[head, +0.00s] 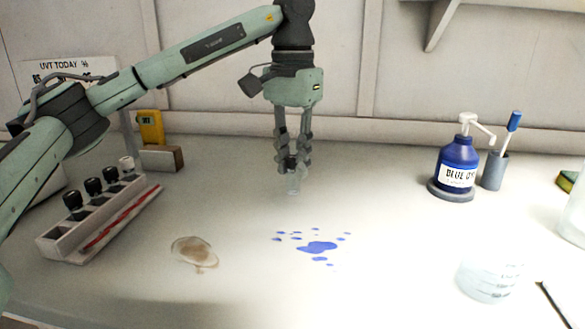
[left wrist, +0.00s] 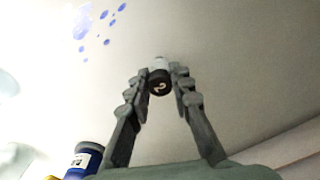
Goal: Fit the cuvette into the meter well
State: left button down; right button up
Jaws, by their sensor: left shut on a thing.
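My left gripper (head: 291,163) is shut on a cuvette (head: 294,184), a small clear vial with a dark cap. It hangs roughly upright above the middle of the counter, clear of the other objects. In the left wrist view the fingertips (left wrist: 160,80) close on its black cap (left wrist: 159,83), which bears a pale mark like a 2. The clear body shows just beyond it. I cannot clearly make out the meter well; a pale housing at the far left is partly hidden behind my left arm. My right gripper is not in view.
A pale rack (head: 105,219) with several capped vials stands at left. A yellow device (head: 151,127) sits behind it. A brownish puddle (head: 194,252) and blue splashes (head: 318,247) mark the counter. A blue dye bottle (head: 457,165), grey cup (head: 495,171) and clear beaker (head: 490,278) stand right.

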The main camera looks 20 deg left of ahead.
pick_arm(q)
jog(key=shift+f, duration=1.05)
jog(key=c, duration=1.4)
grip_release()
jog(key=shift+o, duration=0.2)
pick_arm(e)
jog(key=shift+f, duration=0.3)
